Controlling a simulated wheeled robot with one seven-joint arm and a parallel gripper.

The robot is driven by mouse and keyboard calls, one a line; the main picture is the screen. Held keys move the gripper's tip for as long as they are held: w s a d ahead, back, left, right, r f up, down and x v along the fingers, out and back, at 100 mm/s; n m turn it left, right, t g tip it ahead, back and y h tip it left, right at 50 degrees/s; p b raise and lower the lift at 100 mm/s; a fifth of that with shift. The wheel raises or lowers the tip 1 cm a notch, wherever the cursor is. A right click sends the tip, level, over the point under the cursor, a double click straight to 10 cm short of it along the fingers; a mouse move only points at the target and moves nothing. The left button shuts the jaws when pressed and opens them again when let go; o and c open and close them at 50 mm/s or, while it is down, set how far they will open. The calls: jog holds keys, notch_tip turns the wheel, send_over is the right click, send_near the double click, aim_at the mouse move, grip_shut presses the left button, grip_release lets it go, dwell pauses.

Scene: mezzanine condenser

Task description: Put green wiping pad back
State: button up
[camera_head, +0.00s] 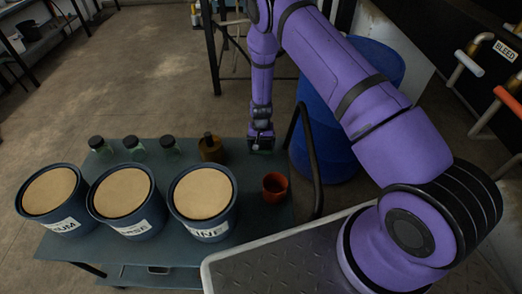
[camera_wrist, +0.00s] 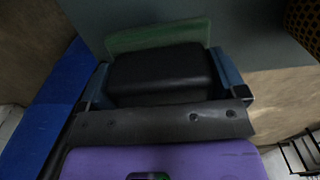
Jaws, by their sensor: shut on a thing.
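My gripper (camera_head: 261,139) is at the far right part of the dark table, pointing down. It is shut on the green wiping pad (camera_wrist: 158,36), whose black block-like grip (camera_wrist: 160,72) sits between the blue fingers in the wrist view. In the head view only a small green bit of the pad (camera_head: 263,152) shows under the gripper. The pad is at or just above the tabletop; I cannot tell if it touches.
The table (camera_head: 150,180) holds three labelled tubs (camera_head: 125,195), several green jars with black lids (camera_head: 134,147), a brown bottle (camera_head: 211,150) and a red-brown cup (camera_head: 275,187). A blue drum (camera_head: 325,140) and black rail (camera_head: 309,150) stand at the right.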

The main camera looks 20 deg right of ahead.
aim_at(261, 150)
jog(key=shift+f, duration=2.6)
jog(key=o, duration=0.5)
jog(key=shift+o, duration=0.2)
notch_tip(261, 150, up, 12)
jog(key=shift+r, duration=0.1)
